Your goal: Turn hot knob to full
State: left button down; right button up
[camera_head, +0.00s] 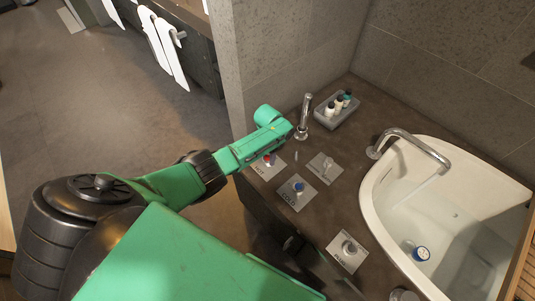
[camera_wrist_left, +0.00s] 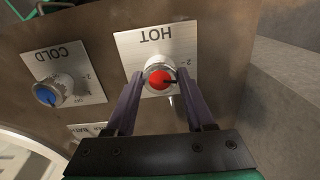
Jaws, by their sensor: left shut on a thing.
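The hot knob is a silver dial with a red cap (camera_wrist_left: 159,79) on a pale plate marked HOT (camera_wrist_left: 138,42); in the head view the plate (camera_head: 262,170) lies at the counter's left edge. My left gripper (camera_wrist_left: 159,82) is shut on the hot knob, with one dark finger on each side. In the head view the left gripper (camera_head: 269,158) partly hides the knob. A dark mark on the red cap points to the right in the left wrist view. My right gripper does not show.
The blue-capped cold knob (camera_head: 298,188) sits close by, with another knob (camera_head: 326,165) and a lower plate knob (camera_head: 348,247). A small faucet (camera_head: 304,118) and a bottle tray (camera_head: 338,109) stand behind. The white basin (camera_head: 376,205) is at right, under a curved spout (camera_head: 415,143).

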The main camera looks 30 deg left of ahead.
aim_at(268, 158)
pick_arm(q)
jog(key=shift+n+p, duration=0.35)
jog(key=shift+n, duration=1.05)
jog(key=shift+c, duration=1.3)
grip_release()
jog(key=shift+r, duration=0.15)
notch_tip(268, 158, up, 7)
jog(key=p, duration=0.3)
jog(key=shift+r, duration=0.1)
notch_tip(268, 158, up, 7)
jog(key=p, duration=0.1)
